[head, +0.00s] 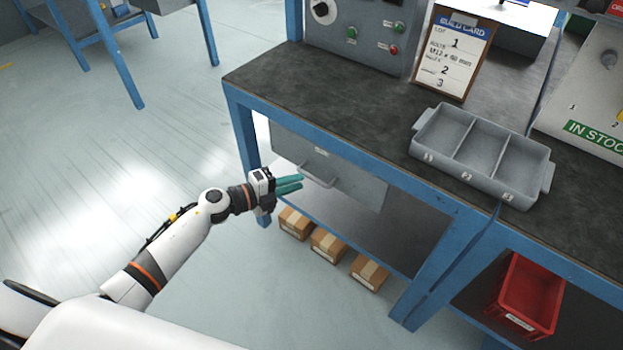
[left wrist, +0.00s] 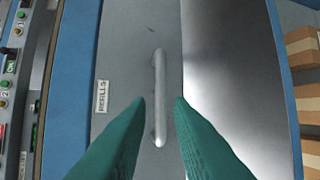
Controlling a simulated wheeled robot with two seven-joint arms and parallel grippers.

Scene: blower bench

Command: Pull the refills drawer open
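The refills drawer (head: 345,178) is a grey front under the bench top, and it looks shut. Its bar handle (head: 318,178) also shows in the left wrist view (left wrist: 159,95), beside a label (left wrist: 102,96) that reads as refills. My left gripper (head: 301,184) has teal fingers and is just in front of the handle in the head view. In the left wrist view the fingertips (left wrist: 160,101) are apart, one on each side of the handle in the picture. I cannot tell whether they touch it. My right gripper is not in view.
The bench top (head: 300,85) bears a grey three-part tray (head: 480,155), a build card (head: 456,55) and a control box (head: 360,30). Below the drawer, several cardboard boxes (head: 328,243) sit low down. A red bin (head: 527,297) is at lower right.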

